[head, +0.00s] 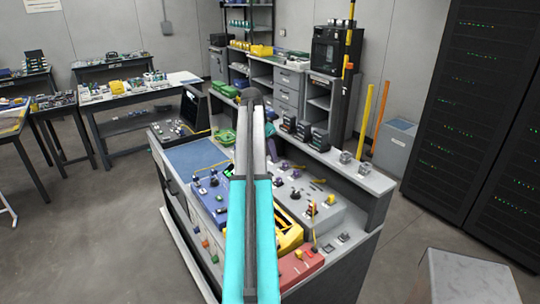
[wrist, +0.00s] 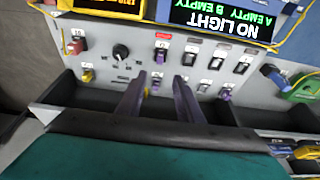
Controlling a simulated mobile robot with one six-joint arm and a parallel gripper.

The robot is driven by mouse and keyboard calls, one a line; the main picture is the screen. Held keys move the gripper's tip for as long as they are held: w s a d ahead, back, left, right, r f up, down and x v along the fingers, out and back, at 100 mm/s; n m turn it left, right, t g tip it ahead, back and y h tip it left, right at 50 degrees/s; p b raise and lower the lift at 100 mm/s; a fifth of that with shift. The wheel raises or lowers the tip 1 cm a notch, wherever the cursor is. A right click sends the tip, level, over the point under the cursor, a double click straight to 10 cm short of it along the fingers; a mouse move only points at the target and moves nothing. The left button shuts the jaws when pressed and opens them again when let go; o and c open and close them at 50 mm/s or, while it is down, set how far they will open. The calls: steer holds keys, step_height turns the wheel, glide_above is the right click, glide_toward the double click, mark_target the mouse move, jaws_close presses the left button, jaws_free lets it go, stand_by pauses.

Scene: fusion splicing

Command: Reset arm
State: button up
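My arm (head: 250,240), with teal and grey links, reaches up the middle of the head view over the workbench. In that view my gripper's fingers cannot be made out. In the wrist view my gripper (wrist: 158,88) shows two dark purple fingers, parted and with nothing gripped. They point at a light grey panel (wrist: 210,60) with a black knob (wrist: 121,51), several switches and purple and yellow connectors. A small connector shows beyond the gap; I cannot tell its distance. A display (wrist: 225,22) above reads "NO LIGHT, A EMPTY, B EMPTY", upside down.
The workbench carries a blue box (head: 208,204), a grey box (head: 328,213), a yellow box (head: 290,238) and a red box (head: 299,268). A raised shelf (head: 365,177) runs along its right side. A dark server rack (head: 470,110) stands right. Floor is clear at left.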

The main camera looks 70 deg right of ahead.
stand_by(0.7)
